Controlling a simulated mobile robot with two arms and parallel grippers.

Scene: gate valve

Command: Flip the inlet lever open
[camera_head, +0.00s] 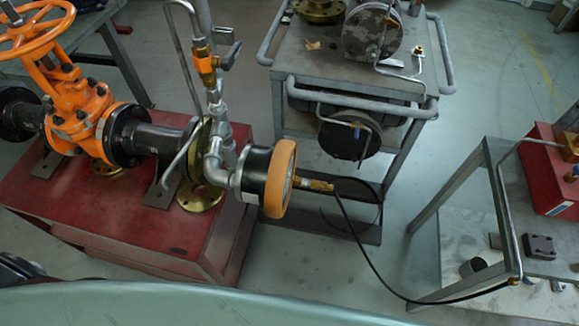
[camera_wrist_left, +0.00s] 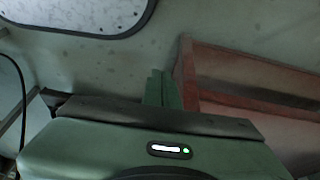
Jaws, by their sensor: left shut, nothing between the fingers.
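An orange gate valve (camera_head: 82,112) with an orange handwheel (camera_head: 38,30) sits in a dark flanged pipe line at the left in the head view. On the upright pipe beside it is a small orange-brass valve (camera_head: 207,64) with a short grey lever (camera_head: 231,55) pointing up and right. A longer thin grey bar (camera_head: 182,152) slants near the flange; I cannot tell which is the inlet lever. My left gripper (camera_wrist_left: 162,88) is shut and empty in the left wrist view, near a red stand and apart from the valve. My right gripper is not in view.
The pipe line stands on a red stand (camera_head: 135,215). A gauge with an orange rim (camera_head: 280,180) juts right, with a black hose (camera_head: 365,255) running to a grey bench at the right. A grey cart (camera_head: 345,78) stands behind. Floor shows between them.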

